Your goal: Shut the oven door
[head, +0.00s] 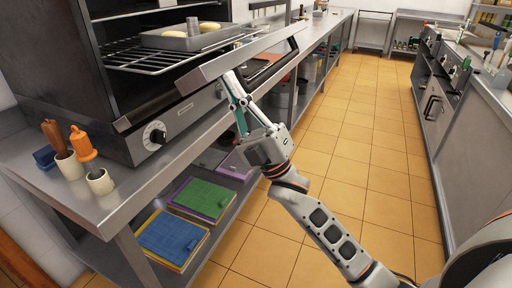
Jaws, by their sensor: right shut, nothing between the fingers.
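The oven (60,55) stands on the steel counter at the upper left, with its dark inside exposed. Its door (245,54) is open and shows as a long grey slab sticking out in front, above the control panel with a round knob. My right gripper (232,84) is shut and empty. Its fingertips are at the front edge of the door; whether they touch it I cannot tell. The fingers hide a small part of the door. My left gripper is not in view.
A wire rack (150,60) in the oven holds a metal tray (178,42) with food. Pots with orange and brown utensils stand on the counter (110,205) left of the knob. Cutting boards (170,238) lie on the shelf below. The tiled aisle (365,130) is clear.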

